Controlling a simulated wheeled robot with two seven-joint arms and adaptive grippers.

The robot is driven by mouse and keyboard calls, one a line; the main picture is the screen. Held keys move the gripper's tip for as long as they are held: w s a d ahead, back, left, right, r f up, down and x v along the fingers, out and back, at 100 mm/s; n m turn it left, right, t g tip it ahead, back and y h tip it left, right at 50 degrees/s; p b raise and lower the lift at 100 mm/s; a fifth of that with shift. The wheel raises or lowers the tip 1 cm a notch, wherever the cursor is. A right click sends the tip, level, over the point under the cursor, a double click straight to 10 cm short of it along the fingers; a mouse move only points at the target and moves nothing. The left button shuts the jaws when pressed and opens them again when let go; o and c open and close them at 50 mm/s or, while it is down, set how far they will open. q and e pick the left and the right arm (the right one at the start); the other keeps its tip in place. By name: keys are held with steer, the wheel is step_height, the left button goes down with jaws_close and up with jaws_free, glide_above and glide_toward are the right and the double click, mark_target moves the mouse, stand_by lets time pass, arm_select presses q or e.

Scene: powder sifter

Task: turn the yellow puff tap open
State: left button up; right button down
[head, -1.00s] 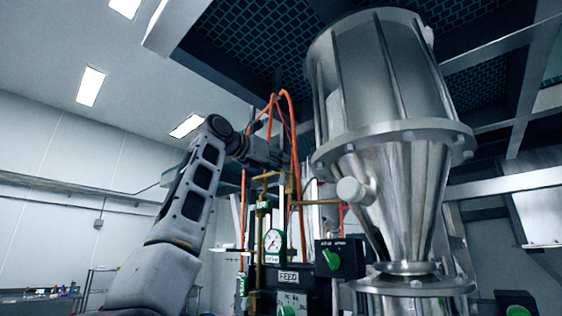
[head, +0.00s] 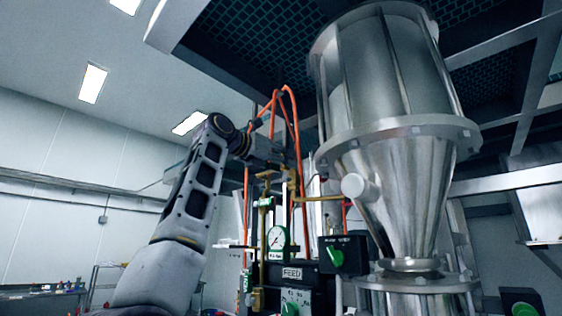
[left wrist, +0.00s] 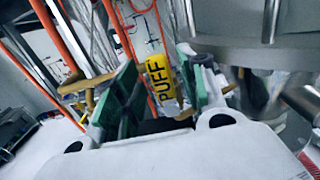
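The yellow tap handle, lettered PUFF (left wrist: 163,80), stands between the two green-padded fingers of my left gripper (left wrist: 160,92) in the left wrist view. The fingers are apart, with a visible gap between the left finger and the yellow handle. Whether the right finger touches it I cannot tell. In the head view my left gripper (head: 284,172) is at the top of the brass pipework, left of the steel hopper. The yellow handle cannot be made out there. My right gripper is in neither view.
The steel hopper (head: 390,190) stands close on the right. Orange hoses (head: 297,130) rise behind my gripper. Below are brass pipes (head: 263,225), a dial gauge (head: 278,238), a FEED panel (head: 292,273) and a black box with a green knob (head: 335,256). Open room lies left.

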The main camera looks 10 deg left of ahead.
arm_select(q)
steer(key=shift+s+r, duration=0.1)
steer(key=shift+s, duration=0.05)
steer(key=v, duration=1.1)
steer(key=shift+s+a, duration=0.25)
steer(key=shift+a, duration=0.05)
stand_by(0.6)
stand_by(0.6)
